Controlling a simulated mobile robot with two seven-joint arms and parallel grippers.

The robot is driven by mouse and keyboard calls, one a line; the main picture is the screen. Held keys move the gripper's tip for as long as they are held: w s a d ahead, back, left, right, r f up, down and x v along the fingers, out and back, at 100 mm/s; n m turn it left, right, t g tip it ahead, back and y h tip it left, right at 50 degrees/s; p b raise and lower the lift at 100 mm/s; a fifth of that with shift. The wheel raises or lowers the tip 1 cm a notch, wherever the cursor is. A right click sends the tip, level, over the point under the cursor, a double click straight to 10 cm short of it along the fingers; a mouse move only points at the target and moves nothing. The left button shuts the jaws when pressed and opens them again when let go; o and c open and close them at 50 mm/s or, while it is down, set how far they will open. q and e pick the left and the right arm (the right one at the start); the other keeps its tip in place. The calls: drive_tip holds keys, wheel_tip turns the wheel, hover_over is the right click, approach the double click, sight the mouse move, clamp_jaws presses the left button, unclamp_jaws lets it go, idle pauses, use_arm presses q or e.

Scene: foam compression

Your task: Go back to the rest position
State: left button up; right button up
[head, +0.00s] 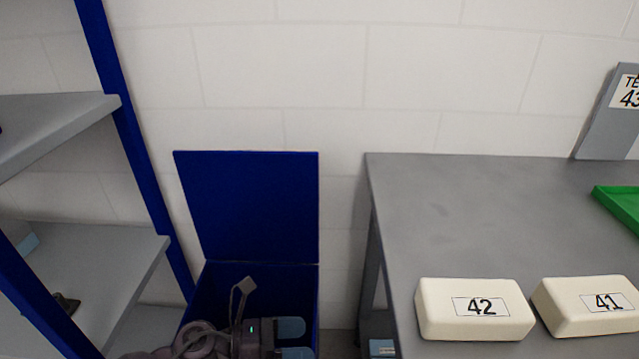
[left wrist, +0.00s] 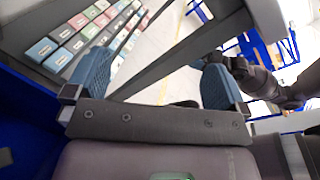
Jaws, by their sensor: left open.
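My left gripper (head: 294,340) is low in the head view, in front of the open blue bin (head: 246,207). In the left wrist view its two blue fingers (left wrist: 157,80) stand wide apart with nothing held between them. A white foam block marked 42 (head: 475,309) and one marked 41 (head: 588,305) lie on the grey table (head: 440,205), to the right of the gripper and apart from it.
A blue-framed shelf (head: 75,255) with grey boards stands at the left. A green tray (head: 622,205) and a grey panel with a label (head: 606,115) are at the table's right. The left wrist view shows several small coloured blocks (left wrist: 75,35) on a grey surface.

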use_arm(q)
drive_tip(key=s+a+r+n+t+y+p, duration=0.15)
drive_tip(key=a+n+t+y, duration=0.4)
drive_tip(key=n, duration=0.85)
drive_tip(key=s+a+r+n+t+y+p, duration=0.1)
drive_tip(key=s+a+n+t+y+p, duration=0.2)
drive_tip(key=a+n+t, duration=0.75)
drive_tip(key=s+a+f+n+g+y+p, duration=0.1)
drive_tip(key=s+a+f+n+g+y, duration=0.2)
drive_tip(key=s+n, duration=0.5)
drive_tip(key=s+a+f+n+g+y+p, duration=0.2)
drive_tip(key=s+a+f+n+g+y, duration=0.2)
drive_tip(key=s+n, duration=0.3)
drive_tip(key=n+y, duration=0.1)
drive_tip(key=n, duration=0.4)
drive_tip(key=shift+s+a+f, duration=0.15)
drive_tip(key=shift+s+f, duration=0.15)
drive_tip(key=shift+s, duration=0.1)
use_arm(e)
drive_tip(key=shift+m, duration=0.5)
drive_tip(key=r, duration=0.1)
drive_tip(key=s+r, duration=0.1)
drive_tip(key=r, duration=0.2)
drive_tip(key=shift+s+d+r, duration=0.25)
drive_tip(key=shift+r, duration=0.15)
drive_tip(key=shift+w+r, duration=0.4)
drive_tip(key=shift+w, duration=0.1)
drive_tip(key=shift+s+a, duration=0.1)
drive_tip(key=shift+a, duration=0.05)
